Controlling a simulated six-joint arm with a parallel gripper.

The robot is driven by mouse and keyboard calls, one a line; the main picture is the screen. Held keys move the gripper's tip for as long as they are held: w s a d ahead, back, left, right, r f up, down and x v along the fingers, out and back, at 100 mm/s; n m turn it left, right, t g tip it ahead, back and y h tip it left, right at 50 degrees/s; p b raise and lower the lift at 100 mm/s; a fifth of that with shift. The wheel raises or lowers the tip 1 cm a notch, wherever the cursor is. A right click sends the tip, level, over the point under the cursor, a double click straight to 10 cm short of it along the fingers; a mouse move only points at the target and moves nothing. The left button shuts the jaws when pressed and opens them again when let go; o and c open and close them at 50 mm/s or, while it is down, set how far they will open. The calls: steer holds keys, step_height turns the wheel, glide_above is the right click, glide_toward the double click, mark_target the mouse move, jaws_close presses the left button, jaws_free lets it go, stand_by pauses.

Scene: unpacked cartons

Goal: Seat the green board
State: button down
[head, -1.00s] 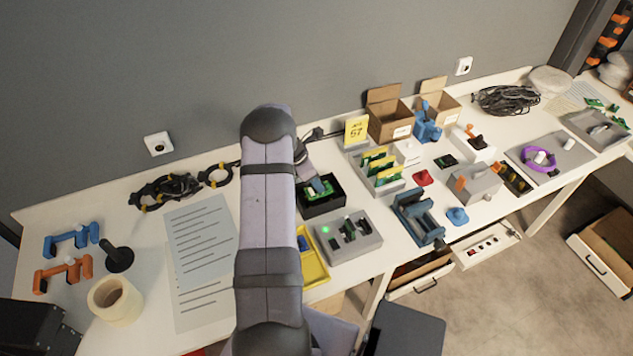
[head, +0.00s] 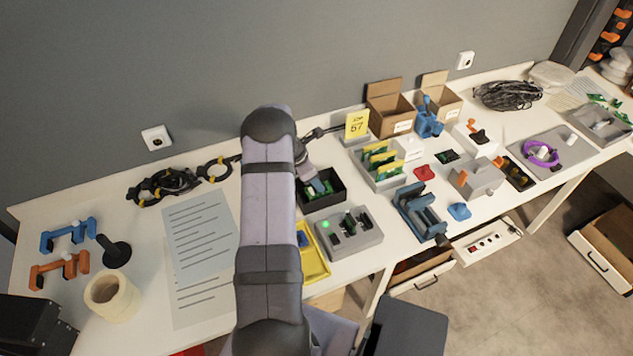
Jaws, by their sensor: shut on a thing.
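My gripper (head: 319,189) reaches down over the black open box (head: 325,204), right of my arm link. It is shut on a green board (head: 329,186), which shows only as small green patches around the fingers at the box. The fingers and the box walls hide most of the board, and I cannot tell whether it is clear of the box floor. A grey slotted fixture (head: 362,243) with a lit green lamp (head: 325,224) stands just in front of the box. A dark upright piece stands on this fixture.
A yellow tray (head: 318,268) lies left of the fixture, partly behind my arm. A rack of green and yellow boards (head: 382,181) stands to the right, with a blue clamp-like fixture (head: 420,214) in front. A yellow sign (head: 356,124) and open cartons (head: 390,121) stand behind.

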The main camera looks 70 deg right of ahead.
steer(key=shift+f+b, duration=0.3)
steer(key=shift+f, duration=0.2)
steer(key=c, duration=1.6)
jaws_free()
steer(key=shift+r, duration=0.1)
steer(key=shift+b+v, duration=0.95)
steer(key=shift+v, duration=2.65)
